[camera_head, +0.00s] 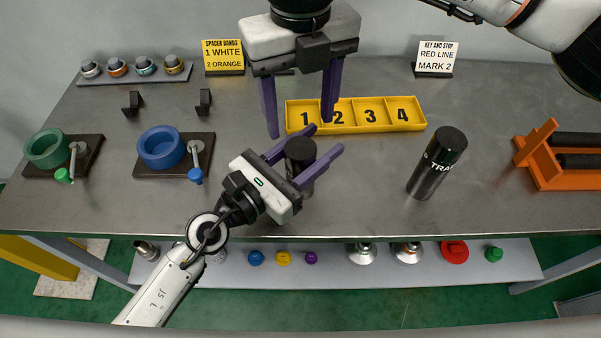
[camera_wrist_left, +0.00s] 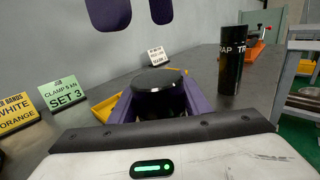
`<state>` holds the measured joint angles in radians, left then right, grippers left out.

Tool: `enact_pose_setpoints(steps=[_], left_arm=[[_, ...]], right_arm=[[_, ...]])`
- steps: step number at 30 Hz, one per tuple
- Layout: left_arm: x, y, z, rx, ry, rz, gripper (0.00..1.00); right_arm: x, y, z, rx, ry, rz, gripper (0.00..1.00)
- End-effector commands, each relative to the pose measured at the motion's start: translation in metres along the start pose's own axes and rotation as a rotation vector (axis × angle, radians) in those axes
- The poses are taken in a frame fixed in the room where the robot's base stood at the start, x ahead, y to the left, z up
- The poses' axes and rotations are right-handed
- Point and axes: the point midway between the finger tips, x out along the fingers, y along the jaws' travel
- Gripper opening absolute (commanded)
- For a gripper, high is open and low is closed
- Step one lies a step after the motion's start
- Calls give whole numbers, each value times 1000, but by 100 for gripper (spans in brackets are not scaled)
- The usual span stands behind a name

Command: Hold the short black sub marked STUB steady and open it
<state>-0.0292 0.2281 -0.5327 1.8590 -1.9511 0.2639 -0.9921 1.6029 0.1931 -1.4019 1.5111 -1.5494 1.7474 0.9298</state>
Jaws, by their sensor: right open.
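The short black sub (camera_head: 301,153) stands upright near the table's front middle; its top also shows in the left wrist view (camera_wrist_left: 160,79). No STUB marking is readable on it. My left gripper (camera_head: 326,139) reaches in from the front left, its purple fingers on both sides of the sub and close against it, seemingly shut on it. They hide part of its side. My right gripper (camera_head: 300,118) hangs fingers down above and behind the sub, open and empty, with a wide gap between its fingers.
A taller black cylinder (camera_head: 437,165) with partly readable white lettering stands to the right. A yellow numbered tray (camera_head: 405,103) lies behind the sub. Green (camera_head: 48,148) and blue (camera_head: 162,147) ring vises are at left, an orange rack (camera_head: 541,158) at right. A lower shelf (camera_head: 335,272) holds several parts.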

Motion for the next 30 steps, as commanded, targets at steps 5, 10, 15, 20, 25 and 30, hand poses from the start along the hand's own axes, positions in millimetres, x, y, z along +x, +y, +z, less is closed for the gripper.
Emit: enact_pose_setpoints(steps=[5,10,15,20,25,30], left_arm=[[0,0,0,-1,0,0,3],[0,0,0,-1,0,1,0],[0,0,0,-1,0,1,0],[0,0,0,-1,0,0,0],[0,0,0,-1,0,0,0],[0,0,0,-1,0,0,0]], right_arm=[[0,0,0,0,0,0,58],[-1,0,0,0,-2,-2,50],[6,0,0,0,1,0,50],[28,0,-1,-1,4,0,50],[55,0,-1,0,3,-1,50],[73,0,0,0,1,-1,50]])
